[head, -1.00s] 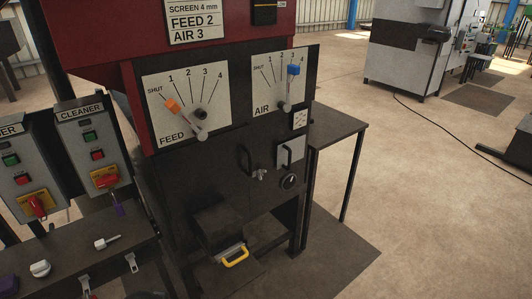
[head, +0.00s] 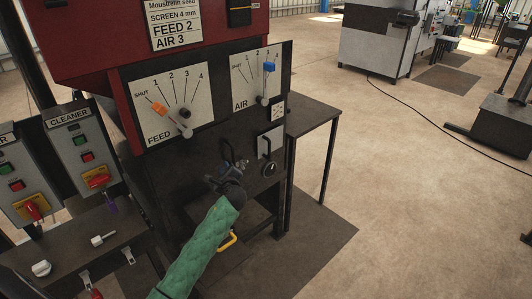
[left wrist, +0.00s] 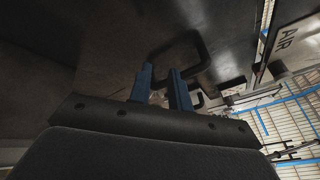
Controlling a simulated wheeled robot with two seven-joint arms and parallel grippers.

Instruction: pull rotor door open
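The dark front panel of the red-topped machine, which I take to be the rotor door, looks closed in the head view. Its black bar handle (head: 226,148) is largely covered by my left gripper (head: 231,164). In the left wrist view the same gripper (left wrist: 160,74) shows two blue fingers with a gap between them, open. A black looped handle (left wrist: 181,47) is just beyond the fingertips; I cannot tell whether they touch it. My right gripper is not in view.
A second handle on a grey plate (head: 270,141) and a round black knob (head: 269,185) sit right of my gripper. The feed dial (head: 169,100) and air dial (head: 257,76) are above. A side table (head: 310,118) stands right. A yellow handle (head: 228,241) is below.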

